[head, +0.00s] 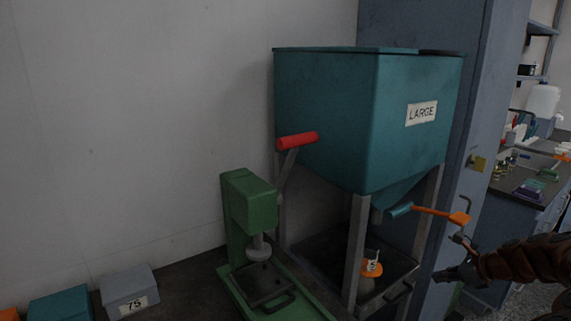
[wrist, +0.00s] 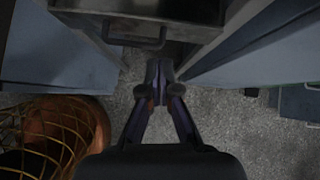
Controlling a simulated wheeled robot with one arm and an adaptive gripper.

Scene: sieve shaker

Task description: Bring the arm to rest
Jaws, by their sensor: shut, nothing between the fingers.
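My gripper (head: 442,275) is at the right of the head view, at the end of my reddish-brown arm, in front of the blue-grey cabinet side. In the wrist view my gripper (wrist: 159,84) has its two dark fingers meeting at the tips, with nothing between them. Grey speckled floor lies below it. The gripper appears apart from the orange lever (head: 435,211) under the hopper, though the depth between them is hard to tell.
A teal hopper (head: 330,115) labelled LARGE stands on grey legs over a dark tray (head: 325,262) holding an orange-and-white container (head: 368,270). A green press (head: 248,205) with a red-handled lever stands left. A handled metal drawer or tray (wrist: 180,10) is close ahead in the wrist view.

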